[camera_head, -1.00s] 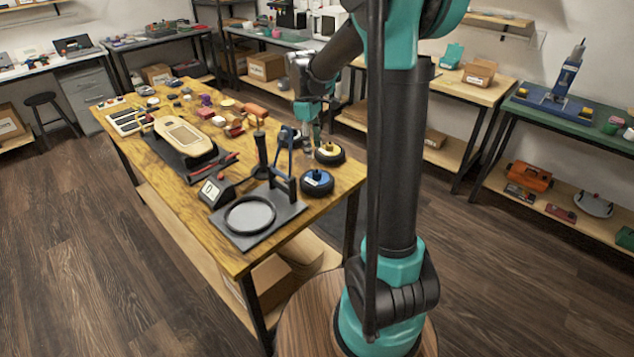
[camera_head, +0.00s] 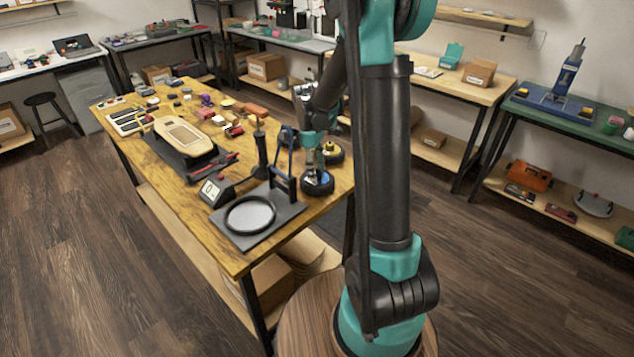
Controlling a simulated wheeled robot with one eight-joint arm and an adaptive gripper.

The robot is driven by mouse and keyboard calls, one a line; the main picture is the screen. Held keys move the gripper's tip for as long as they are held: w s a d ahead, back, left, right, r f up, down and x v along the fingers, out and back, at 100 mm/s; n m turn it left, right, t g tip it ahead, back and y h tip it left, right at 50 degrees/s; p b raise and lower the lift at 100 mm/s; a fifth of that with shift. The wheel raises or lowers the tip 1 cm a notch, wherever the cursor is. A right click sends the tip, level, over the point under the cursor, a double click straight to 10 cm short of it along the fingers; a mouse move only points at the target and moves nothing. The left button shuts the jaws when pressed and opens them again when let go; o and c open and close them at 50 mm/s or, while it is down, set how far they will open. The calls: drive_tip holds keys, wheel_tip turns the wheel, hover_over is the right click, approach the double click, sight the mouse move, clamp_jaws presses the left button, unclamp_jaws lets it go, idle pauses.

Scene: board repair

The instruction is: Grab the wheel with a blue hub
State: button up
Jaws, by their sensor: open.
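The wheel with a blue hub (camera_head: 317,184) lies flat on the wooden workbench (camera_head: 290,233), near its right edge. A second black wheel with a yellow hub (camera_head: 333,152) lies just behind it. My gripper (camera_head: 314,171) points down directly over the blue-hub wheel and covers much of its hub. Its fingers are small in the picture; they are open, and I cannot tell whether they touch the wheel.
A dark stand with a blue frame (camera_head: 285,160) and a round plate (camera_head: 250,214) stand left of the blue-hub wheel. A small display box (camera_head: 216,190) and a skateboard deck (camera_head: 186,137) are farther left. Several small parts lie at the back.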

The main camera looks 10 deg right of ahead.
drive_tip(key=shift+c, duration=0.6)
clamp_jaws()
